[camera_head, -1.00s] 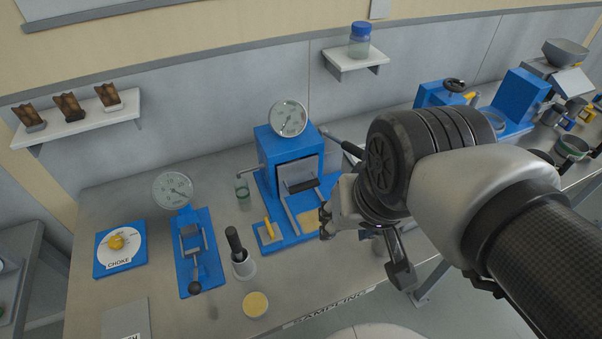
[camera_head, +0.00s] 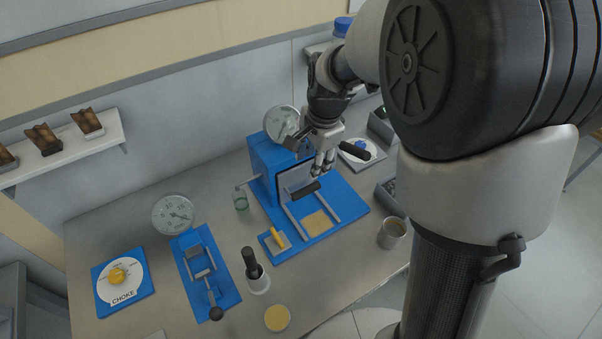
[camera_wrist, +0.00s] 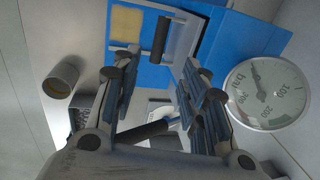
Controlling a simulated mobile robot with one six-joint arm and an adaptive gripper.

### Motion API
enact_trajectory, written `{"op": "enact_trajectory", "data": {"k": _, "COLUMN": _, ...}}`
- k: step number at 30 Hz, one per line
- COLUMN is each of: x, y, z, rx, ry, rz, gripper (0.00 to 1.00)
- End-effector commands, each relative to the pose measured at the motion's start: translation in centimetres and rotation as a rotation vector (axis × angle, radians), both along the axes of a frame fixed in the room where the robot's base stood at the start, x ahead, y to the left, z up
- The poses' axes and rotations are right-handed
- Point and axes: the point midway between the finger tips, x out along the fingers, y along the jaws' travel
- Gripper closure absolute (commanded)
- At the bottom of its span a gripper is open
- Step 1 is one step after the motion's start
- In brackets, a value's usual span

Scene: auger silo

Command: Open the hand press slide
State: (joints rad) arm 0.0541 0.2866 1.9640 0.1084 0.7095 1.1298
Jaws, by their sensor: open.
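The hand press (camera_head: 262,164) is a blue housing on a blue base, with a round gauge (camera_head: 281,122) on top. Its grey front slide plate (camera_head: 292,176) bears a black bar handle (camera_head: 305,190) and stands close to the housing, at the back of two rails. My gripper (camera_head: 324,166) is open and empty, above and just behind the handle. In the wrist view, the handle (camera_wrist: 161,37) shows beyond the fingertips (camera_wrist: 158,66), apart from them. A black lever grip (camera_head: 355,151) sticks out right of the press; it crosses low between the fingers in the wrist view (camera_wrist: 146,132).
Left are a lever device (camera_head: 205,270) and a choke dial (camera_head: 121,277).

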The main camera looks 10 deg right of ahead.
Motion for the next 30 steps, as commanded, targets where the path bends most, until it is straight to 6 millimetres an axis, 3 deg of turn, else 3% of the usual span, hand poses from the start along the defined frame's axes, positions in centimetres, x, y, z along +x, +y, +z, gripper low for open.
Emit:
{"op": "enact_trajectory", "data": {"k": 3, "x": 0.3, "y": 0.2, "z": -3.0, "rx": 0.001, "ry": 0.006, "rz": 0.003, "gripper": 0.6}}
{"op": "enact_trajectory", "data": {"k": 15, "x": 2.0, "y": 0.7, "z": -11.3, "rx": -0.001, "ry": 0.004, "rz": 0.002, "gripper": 0.6}}
{"op": "enact_trajectory", "data": {"k": 21, "x": 2.5, "y": 0.9, "z": -13.7, "rx": 0.0, "ry": 0.002, "rz": 0.002, "gripper": 0.6}}
{"op": "enact_trajectory", "data": {"k": 30, "x": 2.7, "y": 0.9, "z": -14.4, "rx": -0.001, "ry": 0.0, "rz": 0.003, "gripper": 0.6}}
